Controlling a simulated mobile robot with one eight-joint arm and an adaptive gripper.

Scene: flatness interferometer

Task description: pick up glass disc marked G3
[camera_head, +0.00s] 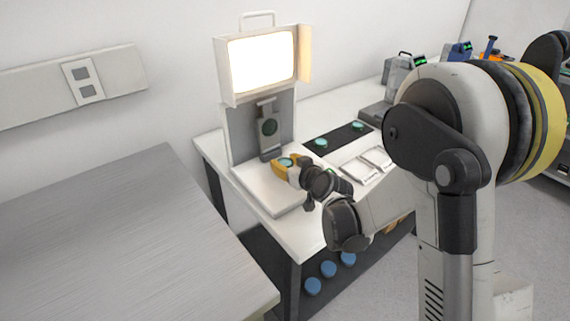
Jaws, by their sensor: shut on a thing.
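My gripper (282,165), with yellow fingers, is over the white base of the interferometer (262,186). It is shut on a small teal glass disc (287,161), which shows only partly between and behind the fingers. Two more teal glass discs, a nearer one (321,142) and a farther one (358,127), lie on a black mat (340,135) on the white table. No marking can be read on any disc, so I cannot tell which is G3. I cannot tell whether the held disc touches the base.
White packets (366,165) lie right of my gripper. A bare grey table (110,240) stands at left. Blue round items (329,269) sit under the white table.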

